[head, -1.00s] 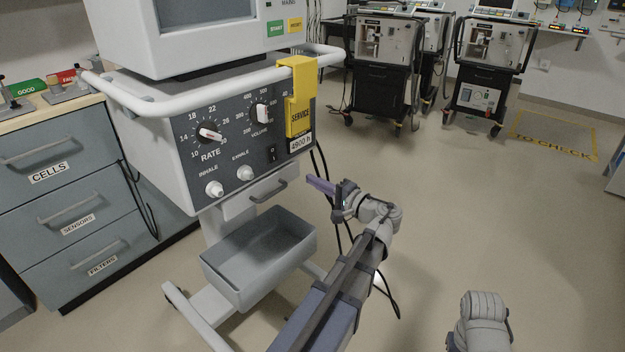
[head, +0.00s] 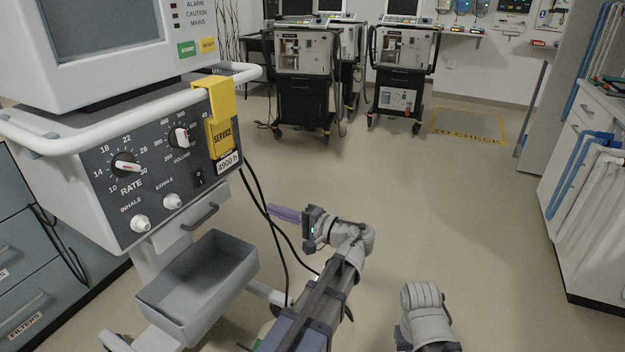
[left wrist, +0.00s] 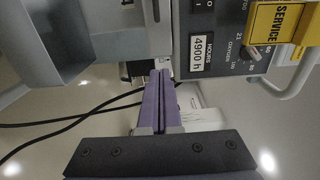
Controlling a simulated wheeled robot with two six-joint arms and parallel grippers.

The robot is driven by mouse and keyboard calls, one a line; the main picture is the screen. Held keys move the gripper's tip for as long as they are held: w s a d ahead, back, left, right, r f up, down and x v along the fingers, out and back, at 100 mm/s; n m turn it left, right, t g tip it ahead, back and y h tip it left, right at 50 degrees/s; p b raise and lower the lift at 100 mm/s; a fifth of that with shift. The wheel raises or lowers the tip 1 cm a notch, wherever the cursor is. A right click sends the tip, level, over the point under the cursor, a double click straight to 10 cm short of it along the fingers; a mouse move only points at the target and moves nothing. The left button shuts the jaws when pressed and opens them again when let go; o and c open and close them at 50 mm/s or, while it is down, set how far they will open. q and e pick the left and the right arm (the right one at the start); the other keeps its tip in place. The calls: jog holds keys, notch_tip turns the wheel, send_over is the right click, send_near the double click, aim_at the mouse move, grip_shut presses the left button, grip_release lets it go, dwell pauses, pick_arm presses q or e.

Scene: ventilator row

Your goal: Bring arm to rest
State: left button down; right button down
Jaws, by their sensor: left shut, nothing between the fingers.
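My left gripper (head: 287,214) is shut and empty, its purple fingers together, in open space to the right of the ventilator's front panel (head: 150,165) in the head view. In the left wrist view its fingers (left wrist: 160,78) lie side by side, pointing toward the ventilator, with nothing between them. My left arm (head: 325,290) reaches up from the bottom of the head view. Part of my right arm (head: 425,312) shows at the bottom, but its gripper is not visible.
A grey tray (head: 240,255) sits low on the ventilator stand, left of my left arm. Black hoses (head: 262,205) hang close by the fingers. Other ventilators (head: 305,75) stand at the back. A white cabinet (head: 580,225) is at the right. The middle floor is clear.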

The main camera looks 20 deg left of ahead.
pick_arm(q)
jog(key=s+d+f+m+h, duration=0.1)
jog(key=s+d+f+h, duration=0.25)
jog(key=f, duration=0.35)
jog(key=s+d+f+h, duration=0.2)
jog(key=d+f+h, duration=0.25)
jog(key=f, duration=0.25)
jog(key=s+d+f+m+g+h, duration=0.1)
jog(key=s+d+f+h, duration=0.35)
jog(key=d, duration=0.45)
jog(key=s+d+f+m+g+h, duration=0.1)
jog(key=s+d+f+h, duration=0.3)
jog(key=d, duration=0.5)
notch_tip(320, 180, up, 36)
jog(key=s+p, duration=0.1)
jog(key=p, duration=3.4)
jog(key=shift+d+f+n, duration=0.2)
jog(key=shift+n, duration=0.1)
